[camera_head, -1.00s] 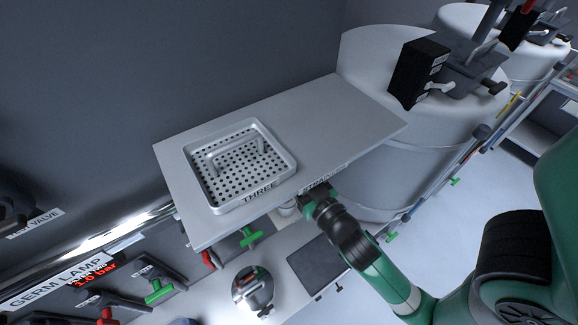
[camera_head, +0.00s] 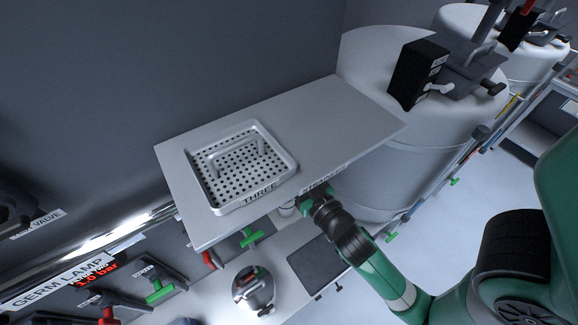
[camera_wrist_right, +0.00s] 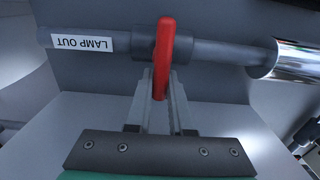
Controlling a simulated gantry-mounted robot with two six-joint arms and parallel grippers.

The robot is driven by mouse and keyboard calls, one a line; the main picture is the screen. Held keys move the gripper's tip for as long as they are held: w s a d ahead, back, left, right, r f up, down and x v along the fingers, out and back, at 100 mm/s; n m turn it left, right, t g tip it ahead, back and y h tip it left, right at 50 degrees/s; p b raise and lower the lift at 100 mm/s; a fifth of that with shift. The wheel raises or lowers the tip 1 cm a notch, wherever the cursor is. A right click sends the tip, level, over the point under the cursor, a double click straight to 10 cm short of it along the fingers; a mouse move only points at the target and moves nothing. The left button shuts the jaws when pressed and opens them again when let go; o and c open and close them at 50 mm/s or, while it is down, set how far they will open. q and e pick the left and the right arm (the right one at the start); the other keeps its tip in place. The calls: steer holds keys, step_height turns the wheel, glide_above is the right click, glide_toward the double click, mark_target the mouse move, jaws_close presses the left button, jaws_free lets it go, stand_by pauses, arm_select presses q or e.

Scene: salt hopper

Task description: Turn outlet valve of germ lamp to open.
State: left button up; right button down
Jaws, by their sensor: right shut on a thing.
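In the right wrist view, the outlet valve's red lever (camera_wrist_right: 163,50) stands across a dark grey pipe (camera_wrist_right: 215,50) whose upside-down white label (camera_wrist_right: 83,42) reads LAMP OUT. My right gripper (camera_wrist_right: 160,92) is shut on the lower part of this lever. In the head view, my right gripper (camera_head: 303,207) is at the front edge of the grey shelf, partly hidden, and I cannot make out the lever there. The GERM LAMP sign (camera_head: 58,281) is at the lower left, beside a red 1.0 bar reading (camera_head: 97,278). My left gripper is not in view.
A perforated tray (camera_head: 212,207) marked THREE sits on the grey shelf (camera_head: 335,105). Below are a green-handled valve (camera_head: 252,238), a red handle (camera_head: 209,260) and a round metal vessel (camera_head: 255,290). Large pale tanks (camera_head: 375,150) stand at the right. A shiny metal tube (camera_wrist_right: 297,60) continues the pipe.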

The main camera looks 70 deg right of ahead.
steer(key=shift+w+a+f+n+p, duration=0.25)
steer(key=shift+a+f+n+p, duration=0.25)
steer(key=shift+n, duration=2.45)
steer(key=shift+w+a+f+n+p, duration=0.3)
steer(key=shift+n+p, duration=0.4)
steer(key=shift+n, duration=2.2)
steer(key=shift+w+a+f+n+p, duration=0.25)
steer(key=shift+f+n+p, duration=0.3)
steer(key=shift+n, duration=2.4)
steer(key=shift+r, duration=0.1)
steer(key=c, duration=0.8)
jaws_free()
